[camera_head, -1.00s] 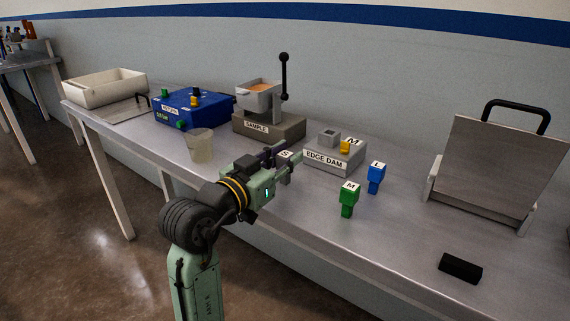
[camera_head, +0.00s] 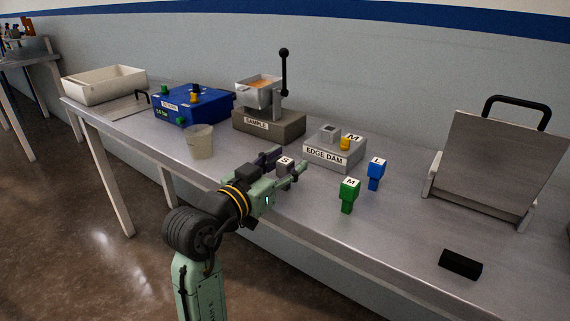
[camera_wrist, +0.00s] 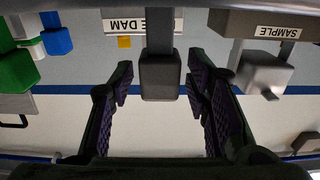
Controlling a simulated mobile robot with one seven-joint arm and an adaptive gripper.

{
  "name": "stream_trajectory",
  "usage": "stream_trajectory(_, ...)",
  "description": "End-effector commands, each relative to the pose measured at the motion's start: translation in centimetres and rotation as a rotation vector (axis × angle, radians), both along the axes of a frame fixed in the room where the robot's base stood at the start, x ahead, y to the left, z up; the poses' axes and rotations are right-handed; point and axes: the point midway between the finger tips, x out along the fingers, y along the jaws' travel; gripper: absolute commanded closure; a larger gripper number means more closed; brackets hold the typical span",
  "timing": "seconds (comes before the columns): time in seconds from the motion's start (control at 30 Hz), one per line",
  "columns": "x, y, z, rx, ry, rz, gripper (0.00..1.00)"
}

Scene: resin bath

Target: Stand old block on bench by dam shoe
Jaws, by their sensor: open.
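The grey block marked S (camera_head: 285,168) is upright at the bench, in front of the label side of the grey EDGE DAM base (camera_head: 320,158). My gripper (camera_head: 290,162) is open, with one finger on each side of this block. In the wrist view the grey block (camera_wrist: 160,78) sits between the fingers (camera_wrist: 158,88), with a gap showing on both sides. The block's foot is partly hidden by the fingers in the head view.
A green block marked M (camera_head: 349,194) and a blue block marked L (camera_head: 376,174) stand to the right. A cup (camera_head: 200,142) and the SAMPLE stand (camera_head: 268,125) are left. A black bar (camera_head: 460,264) lies near the front edge. Bench is clear between bar and green block.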

Motion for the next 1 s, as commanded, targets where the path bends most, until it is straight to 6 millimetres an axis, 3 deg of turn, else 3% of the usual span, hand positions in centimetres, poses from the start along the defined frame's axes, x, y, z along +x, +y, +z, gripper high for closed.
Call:
stream_trajectory(0.33,-0.5,0.5,0.3,-0.001,-0.001,0.003,0.56)
stream_trajectory(0.7,-6.7,5.0,0.2,0.0,-0.001,0.005,0.56)
stream_trajectory(1.0,-9.5,7.0,0.3,0.001,-0.001,0.001,0.56)
